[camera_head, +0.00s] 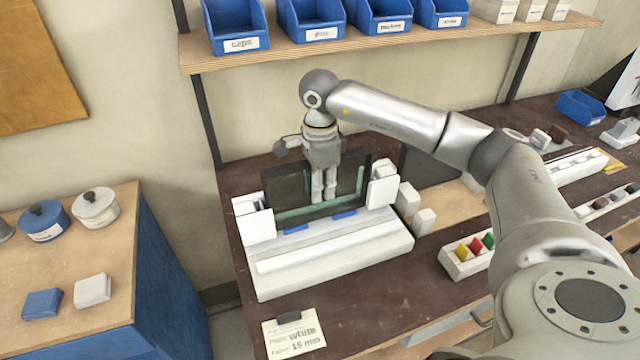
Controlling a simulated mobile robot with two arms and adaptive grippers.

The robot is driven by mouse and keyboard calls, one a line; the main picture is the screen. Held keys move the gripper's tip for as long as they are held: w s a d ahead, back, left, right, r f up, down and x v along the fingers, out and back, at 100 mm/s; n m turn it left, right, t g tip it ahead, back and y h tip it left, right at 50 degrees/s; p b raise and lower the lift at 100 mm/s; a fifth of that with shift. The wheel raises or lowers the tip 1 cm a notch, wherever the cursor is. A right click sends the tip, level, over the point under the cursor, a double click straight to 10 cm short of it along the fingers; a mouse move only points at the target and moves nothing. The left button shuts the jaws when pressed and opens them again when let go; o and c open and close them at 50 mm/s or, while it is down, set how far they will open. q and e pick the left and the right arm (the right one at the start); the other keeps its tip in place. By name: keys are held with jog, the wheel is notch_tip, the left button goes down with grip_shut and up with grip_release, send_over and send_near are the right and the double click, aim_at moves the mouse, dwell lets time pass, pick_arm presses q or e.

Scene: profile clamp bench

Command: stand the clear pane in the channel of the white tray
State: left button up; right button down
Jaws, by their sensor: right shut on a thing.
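The white tray (335,249) lies on the dark bench, with a long raised strip along its front and white blocks at both ends. The clear pane (294,213) shows mainly by its greenish lower edge and right edge, in front of a dark upright panel (285,188) at the back of the tray. My right gripper (324,198) points down from above at the middle of the pane and is shut on it. The pane looks roughly upright over the rear of the tray. I cannot tell whether its lower edge is in the channel. My left gripper is out of view.
Two blue pieces (296,229) lie along the tray behind the strip. White blocks (407,199) stand at its right. A rack with coloured pieces (465,257) is farther right. A shelf with blue bins (317,22) overhangs behind. A paper label (293,334) lies in front.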

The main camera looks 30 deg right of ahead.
jog(key=shift+f, duration=0.3)
jog(key=c, duration=1.2)
grip_release()
jog(key=shift+r, duration=0.1)
jog(key=shift+r+p, duration=2.3)
jog(key=shift+r, duration=1.6)
